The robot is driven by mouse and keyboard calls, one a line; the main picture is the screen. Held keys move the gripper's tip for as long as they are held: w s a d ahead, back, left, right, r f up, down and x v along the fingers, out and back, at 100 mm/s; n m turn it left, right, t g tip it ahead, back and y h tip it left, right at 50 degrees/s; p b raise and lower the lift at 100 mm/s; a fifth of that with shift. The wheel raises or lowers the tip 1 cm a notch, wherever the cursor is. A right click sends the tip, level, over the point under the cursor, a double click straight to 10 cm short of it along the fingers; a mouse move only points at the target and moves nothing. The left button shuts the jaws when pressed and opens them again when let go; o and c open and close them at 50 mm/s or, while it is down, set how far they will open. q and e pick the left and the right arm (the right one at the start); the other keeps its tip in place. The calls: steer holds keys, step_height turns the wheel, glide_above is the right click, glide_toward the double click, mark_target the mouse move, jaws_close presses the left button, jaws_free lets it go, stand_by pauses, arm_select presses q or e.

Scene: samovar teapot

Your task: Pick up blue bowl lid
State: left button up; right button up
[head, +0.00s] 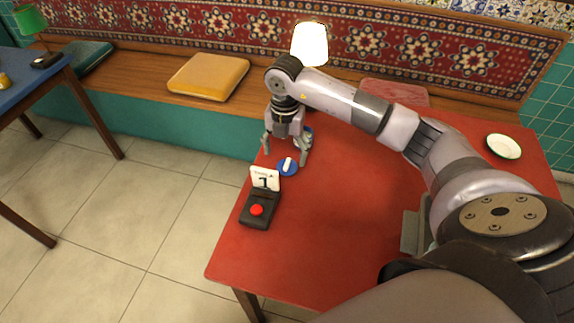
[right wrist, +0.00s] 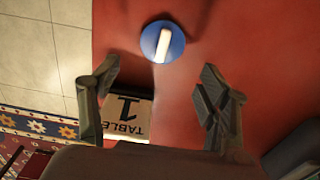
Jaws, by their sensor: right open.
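The blue bowl lid (head: 288,169) is a small round blue disc with a white bar handle, lying on the red table (head: 330,240) near its left edge. It also shows in the right wrist view (right wrist: 150,50), at the upper middle, beyond the fingertips. My right gripper (head: 284,150) is open and empty, pointing down just behind the lid in the head view. In the right wrist view its fingers (right wrist: 160,75) are spread wide, with nothing between the tips. They do not appear to touch the lid. My left gripper is not in view.
A black stand with a red button (head: 257,210) and a "TABLE 1" card (head: 265,179) stands in front of the lid. A lit lamp (head: 310,44) is behind my gripper. A white plate (head: 503,146) lies at right. The table's front middle is clear.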

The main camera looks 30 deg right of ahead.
mark_target(286, 166)
steer(key=shift+f+p, duration=0.4)
steer(key=shift+f, duration=2.3)
steer(key=shift+c, duration=0.4)
steer(key=c, duration=1)
